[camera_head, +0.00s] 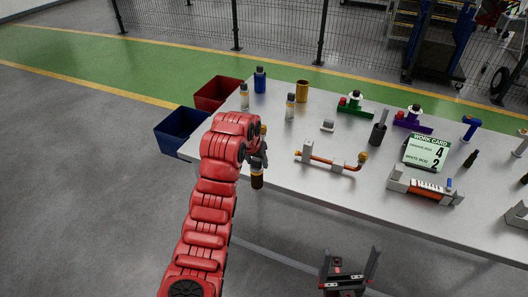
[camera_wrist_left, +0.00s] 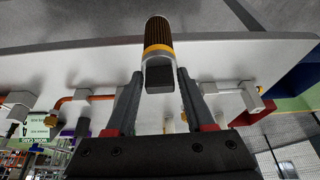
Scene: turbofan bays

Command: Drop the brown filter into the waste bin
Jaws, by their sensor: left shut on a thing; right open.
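The brown filter (camera_head: 257,181) is a dark ribbed cylinder with an orange band. My left gripper (camera_head: 258,160) is shut on it and holds it near the table's front left edge. In the left wrist view the filter (camera_wrist_left: 158,36) sticks out beyond the fingertips, its grey end between the fingers. Two bins stand past the table's left end: a red bin (camera_head: 198,101) and, nearer, a blue bin (camera_head: 160,138). I cannot tell which is the waste bin. Both are left of and beyond my left gripper. My right gripper (camera_head: 347,268) is open and empty in front of the table.
The grey table (camera_head: 285,205) holds bottles (camera_head: 290,107), a gold cylinder (camera_head: 302,91), a pipe assembly (camera_head: 330,163), a work card (camera_head: 427,152) and several tools. My red left arm covers part of the table's left edge. A fence (camera_head: 280,30) stands behind.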

